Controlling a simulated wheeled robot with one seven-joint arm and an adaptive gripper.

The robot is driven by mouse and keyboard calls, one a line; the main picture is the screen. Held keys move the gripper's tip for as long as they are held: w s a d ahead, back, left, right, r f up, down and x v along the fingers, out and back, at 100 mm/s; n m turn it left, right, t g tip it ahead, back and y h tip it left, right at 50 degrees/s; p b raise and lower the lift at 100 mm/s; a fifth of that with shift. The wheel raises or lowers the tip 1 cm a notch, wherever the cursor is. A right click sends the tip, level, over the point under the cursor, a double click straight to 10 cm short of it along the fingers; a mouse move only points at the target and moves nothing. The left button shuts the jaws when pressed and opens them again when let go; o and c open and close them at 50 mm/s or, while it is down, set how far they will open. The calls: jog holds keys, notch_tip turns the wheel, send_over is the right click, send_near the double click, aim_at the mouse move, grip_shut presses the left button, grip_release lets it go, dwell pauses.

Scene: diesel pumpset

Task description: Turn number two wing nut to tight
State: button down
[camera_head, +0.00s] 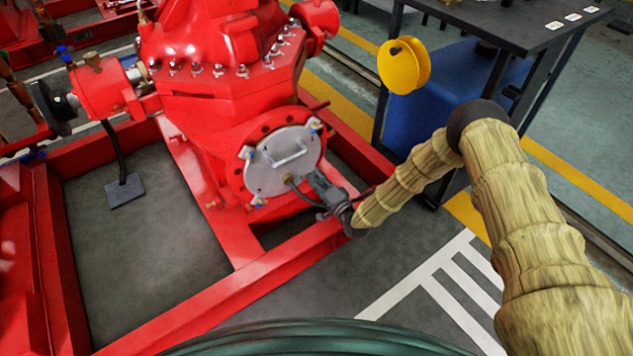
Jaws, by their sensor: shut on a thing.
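A round grey cover plate (270,178) with a bar handle (288,157) is fixed on the red flange of the pump (215,110). Wing nuts show at its rim: upper right (315,126), upper left (247,153) and lower left (258,201). My gripper (314,178) is at the lower right rim of the plate, shut on a wing nut there. The fingers hide that nut, so its angle cannot be told. No number is readable on any nut.
Red frame beams (240,292) run below and beside the pump. A black table (520,28) with a blue tank (430,115) under it and a yellow disc (404,65) beside it stands at the upper right. The floor with white stripes (420,275) is clear.

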jog(key=shift+s+a+m, duration=0.1)
jog(key=shift+a+m, duration=0.05)
jog(key=shift+m, duration=0.25)
jog(key=c, duration=1.7)
grip_release()
jog(key=shift+o, duration=0.2)
jog(key=v, duration=1.2)
